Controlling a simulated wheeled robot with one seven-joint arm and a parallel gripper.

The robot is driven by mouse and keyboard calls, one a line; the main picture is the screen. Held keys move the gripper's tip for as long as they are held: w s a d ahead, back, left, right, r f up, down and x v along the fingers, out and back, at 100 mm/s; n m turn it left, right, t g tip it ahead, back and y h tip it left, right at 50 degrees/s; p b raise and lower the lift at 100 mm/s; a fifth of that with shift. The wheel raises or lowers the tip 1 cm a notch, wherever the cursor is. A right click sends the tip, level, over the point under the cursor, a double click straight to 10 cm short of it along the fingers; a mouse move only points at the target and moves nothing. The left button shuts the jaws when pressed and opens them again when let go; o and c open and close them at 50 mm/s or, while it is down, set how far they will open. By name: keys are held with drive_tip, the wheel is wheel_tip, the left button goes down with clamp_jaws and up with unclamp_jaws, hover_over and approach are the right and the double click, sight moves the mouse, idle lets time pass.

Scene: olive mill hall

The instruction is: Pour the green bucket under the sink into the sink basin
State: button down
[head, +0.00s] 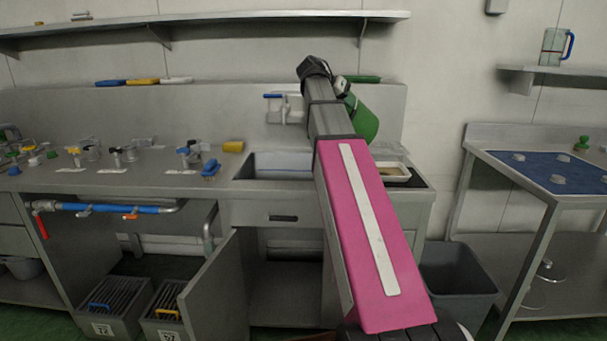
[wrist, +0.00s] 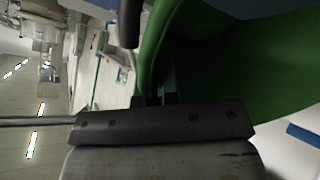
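The green bucket (head: 364,122) is up above the sink's counter, partly hidden behind my arm in the head view. It looks tilted. My gripper (head: 341,88) is at its upper edge. In the wrist view the bucket (wrist: 245,70) fills the right side, and my gripper (wrist: 157,98) is shut on its edge; whether on the rim or handle I cannot tell. The sink basin (head: 265,162) lies below and left of the bucket, partly covered by my arm. The bucket's contents are not visible, and no stream shows.
The faucet (head: 284,108) is on the wall behind the basin. A tray (head: 393,171) is right of the basin. A cabinet door (head: 216,290) stands open below. A grey bin (head: 458,280) stands at right, beside a blue-topped table (head: 548,171). A shelf (head: 220,20) runs overhead.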

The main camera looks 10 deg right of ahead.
drive_tip(key=shift+a+f+h, duration=0.95)
drive_tip(key=shift+a+h, duration=0.2)
drive_tip(key=shift+h, duration=0.15)
idle(6.7)
